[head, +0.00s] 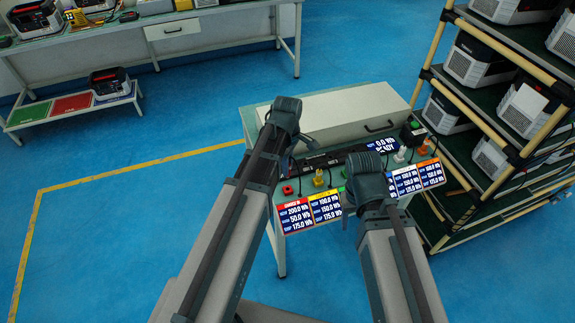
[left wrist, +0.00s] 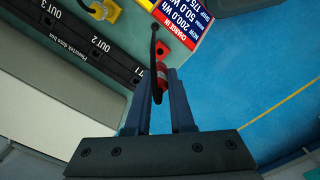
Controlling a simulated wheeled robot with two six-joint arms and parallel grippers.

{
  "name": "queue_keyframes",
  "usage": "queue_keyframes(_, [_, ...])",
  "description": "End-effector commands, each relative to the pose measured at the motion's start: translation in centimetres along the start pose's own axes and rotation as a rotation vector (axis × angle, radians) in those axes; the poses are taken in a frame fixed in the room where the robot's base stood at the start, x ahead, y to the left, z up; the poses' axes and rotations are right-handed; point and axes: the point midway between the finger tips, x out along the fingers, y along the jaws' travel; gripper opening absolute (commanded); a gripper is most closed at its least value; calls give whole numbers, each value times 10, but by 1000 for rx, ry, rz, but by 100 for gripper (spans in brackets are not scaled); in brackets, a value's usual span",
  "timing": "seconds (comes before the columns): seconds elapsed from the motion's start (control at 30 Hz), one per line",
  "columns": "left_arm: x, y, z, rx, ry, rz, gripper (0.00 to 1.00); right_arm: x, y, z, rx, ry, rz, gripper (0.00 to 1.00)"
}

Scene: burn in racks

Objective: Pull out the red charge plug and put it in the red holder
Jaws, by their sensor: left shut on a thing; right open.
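In the left wrist view, my left gripper (left wrist: 160,88) is shut on the red charge plug (left wrist: 163,73), next to the black output strip (left wrist: 98,42) near OUT 1. A black cable loops over the plug. I cannot tell whether the plug is seated in the strip or clear of it. The red holder (left wrist: 164,48) is just beyond the fingertips; in the head view it (head: 287,190) sits at the bench's front left, looking empty. In the head view my left gripper (head: 289,160) hides the plug. My right gripper (head: 350,207) is open over the bench front.
A yellow plug and holder (head: 319,180) stand right of the red holder. Display cards (head: 297,215) line the bench's front edge. A long grey box (head: 335,112) lies at the back. A rack of power units (head: 490,130) stands close on the right. Blue floor is free on the left.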

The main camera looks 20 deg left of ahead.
Motion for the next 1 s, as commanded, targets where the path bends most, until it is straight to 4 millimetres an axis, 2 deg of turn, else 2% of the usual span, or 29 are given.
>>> queue_keyframes(0.53, [48, 0, 0, 0, 0, 0, 0, 48, -5, -3, 0, 0, 0, 56])
queue_keyframes(0.97, [53, 0, 0, 0, 0, 0, 0, 52, -5, -3, 0, 0, 0, 56])
queue_keyframes(1.0, [53, 0, 0, 0, 0, 0, 18, 52, -5, -3, 0, 0, 0, 56])
